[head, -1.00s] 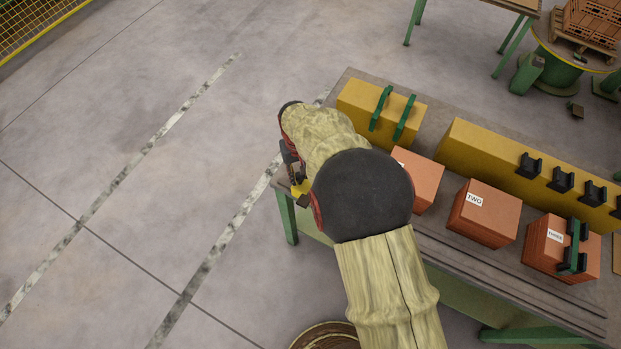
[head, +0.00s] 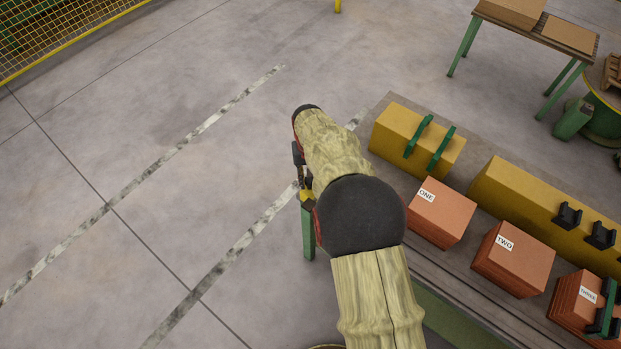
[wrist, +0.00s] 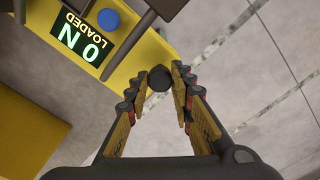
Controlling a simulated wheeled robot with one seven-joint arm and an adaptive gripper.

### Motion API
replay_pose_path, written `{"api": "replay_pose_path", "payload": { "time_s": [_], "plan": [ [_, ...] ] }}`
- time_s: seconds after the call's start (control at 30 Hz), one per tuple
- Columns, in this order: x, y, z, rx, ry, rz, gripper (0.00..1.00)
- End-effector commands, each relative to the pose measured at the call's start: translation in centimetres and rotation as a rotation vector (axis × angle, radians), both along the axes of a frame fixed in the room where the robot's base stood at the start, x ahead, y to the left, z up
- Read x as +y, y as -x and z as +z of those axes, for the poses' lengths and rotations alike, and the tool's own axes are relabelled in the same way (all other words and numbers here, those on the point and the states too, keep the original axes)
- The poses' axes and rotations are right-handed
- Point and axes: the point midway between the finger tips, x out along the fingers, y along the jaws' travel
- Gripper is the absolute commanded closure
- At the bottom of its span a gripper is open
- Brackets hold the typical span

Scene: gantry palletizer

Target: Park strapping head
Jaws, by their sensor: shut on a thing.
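My gripper (wrist: 159,84) is shut on a dark round knob (wrist: 159,76) in the wrist view. The knob sits between the two fingertips, beside the edge of a yellow unit (wrist: 150,47). In the head view my gripper (head: 301,178) is at the bench's left end, largely hidden by my forearm. I cannot tell for sure which part is the strapping head.
The bench (head: 393,103) holds orange stacks labelled ONE (head: 441,212), TWO (head: 514,259) and THREE (head: 577,300). A yellow block with green handles (head: 392,123) and a long yellow block with black cradles (head: 500,185) stand behind. The floor (head: 200,190) to the left is clear.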

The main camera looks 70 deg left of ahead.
Motion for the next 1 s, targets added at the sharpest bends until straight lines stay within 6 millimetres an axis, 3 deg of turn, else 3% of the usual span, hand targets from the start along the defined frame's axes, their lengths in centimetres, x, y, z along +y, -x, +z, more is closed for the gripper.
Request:
{"api": "replay_pose_path", "payload": {
  "time_s": [0.1, 0.13, 0.43, 0.77, 1.0],
  "plan": [
    [0.4, 0.3, 0.2, 0.002, -0.011, 0.001, 1.00],
    [0.4, 0.3, 0.2, 0.002, -0.011, 0.001, 0.76],
    [0.3, 0.2, 0.1, 0.001, -0.008, 0.001, 0.59],
    [0.2, 0.1, 0.3, 0.001, -0.006, 0.000, 0.58],
    [0.3, 0.1, 3.4, 0.000, -0.009, 0.000, 0.58]
  ]
}}
